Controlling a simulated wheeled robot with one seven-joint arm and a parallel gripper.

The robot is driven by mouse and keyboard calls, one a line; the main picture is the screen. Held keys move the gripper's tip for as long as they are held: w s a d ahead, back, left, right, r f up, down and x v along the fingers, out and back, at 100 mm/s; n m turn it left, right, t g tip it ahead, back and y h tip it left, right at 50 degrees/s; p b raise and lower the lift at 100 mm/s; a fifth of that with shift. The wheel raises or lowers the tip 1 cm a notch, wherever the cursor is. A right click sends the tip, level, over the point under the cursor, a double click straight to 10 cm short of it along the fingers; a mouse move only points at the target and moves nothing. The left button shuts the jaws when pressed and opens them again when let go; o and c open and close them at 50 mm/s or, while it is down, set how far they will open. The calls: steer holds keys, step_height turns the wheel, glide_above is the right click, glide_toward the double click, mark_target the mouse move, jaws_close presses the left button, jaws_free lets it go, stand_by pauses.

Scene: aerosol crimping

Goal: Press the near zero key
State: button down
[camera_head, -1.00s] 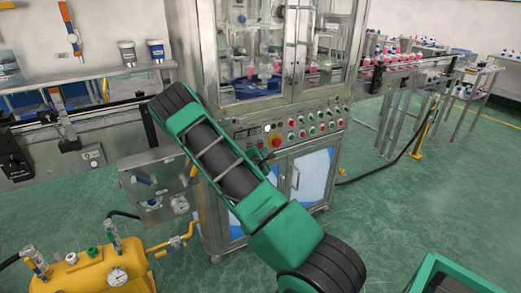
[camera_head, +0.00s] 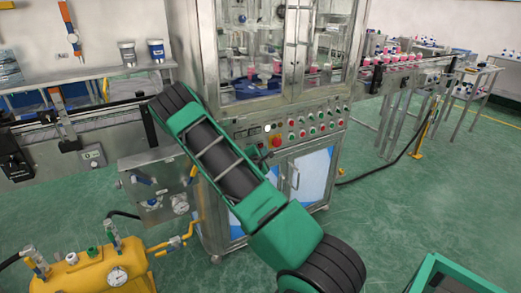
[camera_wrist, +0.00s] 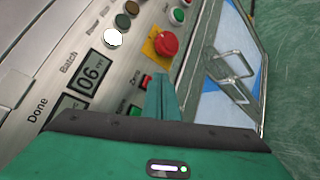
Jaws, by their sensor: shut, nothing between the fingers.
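The control panel (camera_head: 310,125) is on the front of the steel cabinet. In the wrist view, my gripper (camera_wrist: 165,80) is shut and empty, its green fingers pointing at the panel. A small red key (camera_wrist: 146,81) is just left of the fingertips, and a small green key (camera_wrist: 135,110) is lower left. I cannot tell whether the fingertips touch the panel.
A red mushroom button (camera_wrist: 165,43) on a yellow plate is just above the fingertips. A display (camera_wrist: 90,74) labelled Batch reads 06, left of them. A cabinet door handle (camera_wrist: 230,75) is at right. A yellow tank (camera_head: 85,275) stands at lower left.

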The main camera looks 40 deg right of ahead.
steer(key=shift+w, duration=0.35)
stand_by(0.7)
steer(key=shift+s, duration=0.1)
steer(key=shift+s+a, duration=0.15)
steer(key=shift+s, duration=0.5)
steer(key=s, duration=0.2)
steer(key=s+a, duration=0.1)
steer(key=s, duration=0.2)
stand_by(0.6)
stand_by(0.6)
